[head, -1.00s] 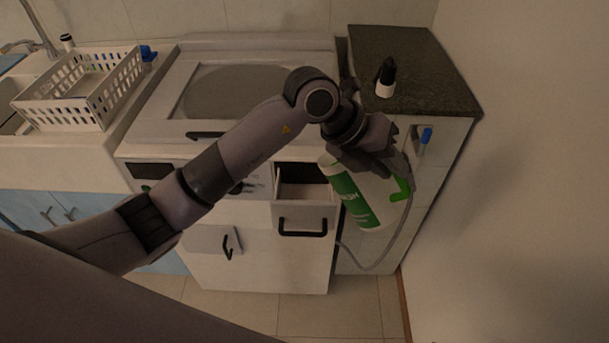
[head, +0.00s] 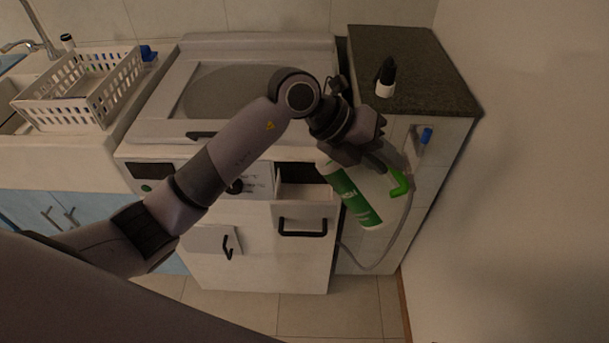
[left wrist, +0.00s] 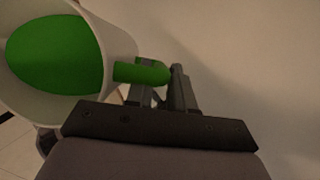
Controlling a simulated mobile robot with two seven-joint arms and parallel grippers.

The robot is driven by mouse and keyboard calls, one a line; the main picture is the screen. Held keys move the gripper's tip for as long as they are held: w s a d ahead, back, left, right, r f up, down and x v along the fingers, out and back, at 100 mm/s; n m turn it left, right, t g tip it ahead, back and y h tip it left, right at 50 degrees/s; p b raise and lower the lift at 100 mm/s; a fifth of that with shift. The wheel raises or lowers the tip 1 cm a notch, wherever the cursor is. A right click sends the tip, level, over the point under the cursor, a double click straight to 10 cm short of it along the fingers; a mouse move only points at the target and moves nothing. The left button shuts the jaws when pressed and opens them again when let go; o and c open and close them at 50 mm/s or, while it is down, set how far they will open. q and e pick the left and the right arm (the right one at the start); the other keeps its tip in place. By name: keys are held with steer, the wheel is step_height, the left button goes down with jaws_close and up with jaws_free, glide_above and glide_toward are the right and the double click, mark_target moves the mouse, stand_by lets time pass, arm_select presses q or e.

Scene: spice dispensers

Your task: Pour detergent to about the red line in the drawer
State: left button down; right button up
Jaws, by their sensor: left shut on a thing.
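A white detergent bottle with a green label (head: 355,197) and a green handle (head: 400,184) hangs tilted in front of the cabinet, just right of the open drawer (head: 305,212). My left gripper (head: 380,160) is at its upper right, shut on the handle. In the left wrist view the fingers (left wrist: 162,88) close around the green handle (left wrist: 143,72), beside the bottle's white rim (left wrist: 112,40) and green round face. The drawer is pulled out of the washing machine front; its inside is partly visible, but I cannot make out the red line. My right gripper is out of view.
The washing machine (head: 235,130) stands under my left arm. A dark-topped cabinet (head: 425,75) with a small black-capped bottle (head: 386,78) is to its right. A grey hose (head: 385,262) hangs in front of that cabinet. A white basket (head: 85,95) sits at left.

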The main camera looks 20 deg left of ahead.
arm_select(q)
steer(key=shift+w+a+r+n+h, duration=0.2)
steer(key=shift+a+h, duration=0.35)
steer(key=shift+h, duration=0.2)
steer(key=shift+w+a+r+n+h, duration=0.1)
steer(key=shift+a+r+n+h, duration=0.1)
steer(key=shift+a+h, duration=0.45)
stand_by(5.4)
steer(key=shift+d, duration=0.15)
